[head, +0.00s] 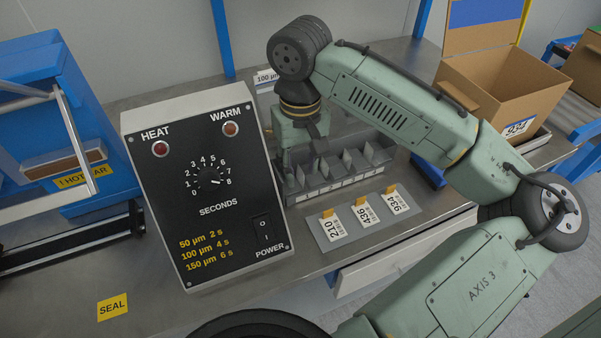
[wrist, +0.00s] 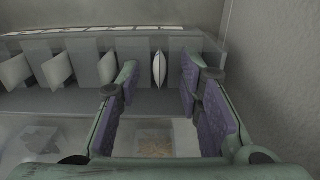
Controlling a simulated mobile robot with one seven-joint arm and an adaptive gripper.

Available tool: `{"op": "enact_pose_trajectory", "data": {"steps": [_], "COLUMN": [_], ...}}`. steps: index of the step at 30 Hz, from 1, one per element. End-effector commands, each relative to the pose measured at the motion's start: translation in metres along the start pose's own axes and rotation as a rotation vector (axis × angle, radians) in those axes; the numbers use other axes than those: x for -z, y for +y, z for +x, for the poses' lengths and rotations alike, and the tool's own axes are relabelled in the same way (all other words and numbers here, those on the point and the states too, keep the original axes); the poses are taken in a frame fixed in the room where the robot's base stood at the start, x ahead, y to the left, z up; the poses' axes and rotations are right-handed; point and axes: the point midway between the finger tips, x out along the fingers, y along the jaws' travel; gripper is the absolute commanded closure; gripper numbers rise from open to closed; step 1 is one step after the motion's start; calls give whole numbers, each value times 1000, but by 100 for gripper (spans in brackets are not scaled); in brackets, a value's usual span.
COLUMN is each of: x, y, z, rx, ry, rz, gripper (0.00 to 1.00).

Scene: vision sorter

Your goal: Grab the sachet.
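My gripper (wrist: 158,85) is open, with purple pads on both fingers. In the wrist view a thin white lens-shaped piece (wrist: 159,70), perhaps a sachet seen edge-on, stands upright between the fingertips with a gap on each side. Nearer, below the rack, a pale square packet (wrist: 154,141) with brownish contents lies between the fingers. I cannot tell which of these is the sachet.
The control box (head: 205,190) stands close left of my gripper. Numbered cards (head: 366,212) lie before the rack. A cardboard box (head: 505,85) is at right. In the wrist view, grey panels (wrist: 57,71) stand left and a wall (wrist: 270,70) rises close at right.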

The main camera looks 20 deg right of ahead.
Motion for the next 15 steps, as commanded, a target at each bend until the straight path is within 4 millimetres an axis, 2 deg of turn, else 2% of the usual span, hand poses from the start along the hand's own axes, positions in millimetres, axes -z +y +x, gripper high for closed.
{"op": "enact_pose_trajectory", "data": {"steps": [7, 15], "x": [0, 0], "y": [0, 0], "z": [2, 2], "rx": [0, 0], "ry": [1, 1], "rz": [0, 0], "gripper": [67, 84]}}
